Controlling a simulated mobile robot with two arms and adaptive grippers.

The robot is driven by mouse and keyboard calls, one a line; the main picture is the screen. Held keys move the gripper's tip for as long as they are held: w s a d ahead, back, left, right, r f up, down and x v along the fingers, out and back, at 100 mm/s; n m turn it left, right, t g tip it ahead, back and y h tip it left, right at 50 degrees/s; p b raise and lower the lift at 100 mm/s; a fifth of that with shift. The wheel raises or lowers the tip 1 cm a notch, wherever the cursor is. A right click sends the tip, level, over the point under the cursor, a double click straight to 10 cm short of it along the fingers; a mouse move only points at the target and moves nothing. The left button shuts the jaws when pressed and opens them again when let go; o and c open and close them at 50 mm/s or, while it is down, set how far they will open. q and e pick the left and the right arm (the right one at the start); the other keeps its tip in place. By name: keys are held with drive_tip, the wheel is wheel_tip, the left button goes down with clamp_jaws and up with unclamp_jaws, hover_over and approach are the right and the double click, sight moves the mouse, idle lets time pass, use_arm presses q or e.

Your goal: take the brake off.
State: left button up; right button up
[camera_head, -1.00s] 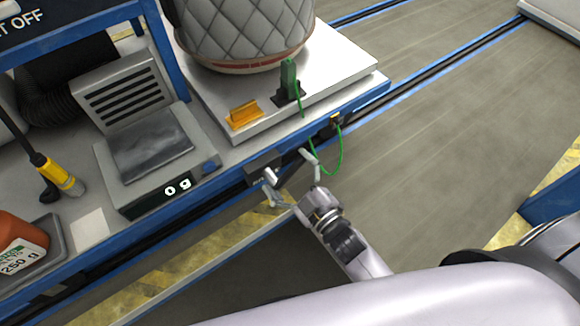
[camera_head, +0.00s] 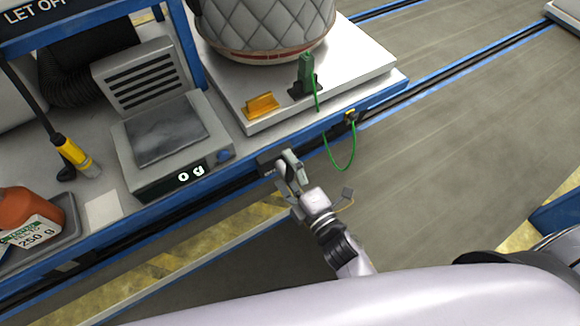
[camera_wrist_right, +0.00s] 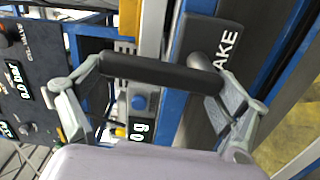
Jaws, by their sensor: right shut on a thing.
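The brake is a dark plate (camera_head: 268,163) on the blue front edge of the bench in the head view. In the right wrist view its plate (camera_wrist_right: 196,38) carries white letters, of which "AKE" shows. A lever with a black bar-shaped grip (camera_wrist_right: 155,72) stands out from the plate. My right gripper (camera_head: 290,178) is at the lever, and in the wrist view its fingers (camera_wrist_right: 160,80) are shut on the grip from both ends. In the head view the gripper partly hides the lever. My left gripper is not in view.
A green cable (camera_head: 342,168) hangs in a loop to the right of the brake. A scale (camera_head: 140,175) reading 0 g and an orange bottle (camera_head: 22,212) stand on the bench. A quilted vessel (camera_head: 265,30) sits on a white platform. The floor right of the bench is clear.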

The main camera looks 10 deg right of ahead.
drive_tip(key=shift+s+a+n, duration=0.1)
drive_tip(key=shift+a+n, duration=0.1)
drive_tip(key=shift+n, duration=0.3)
drive_tip(key=o, duration=1.4)
drive_tip(key=shift+s+f, duration=0.1)
drive_tip(key=v, duration=1.1)
drive_tip(key=shift+s+d, duration=0.15)
drive_tip(key=shift+s, duration=0.25)
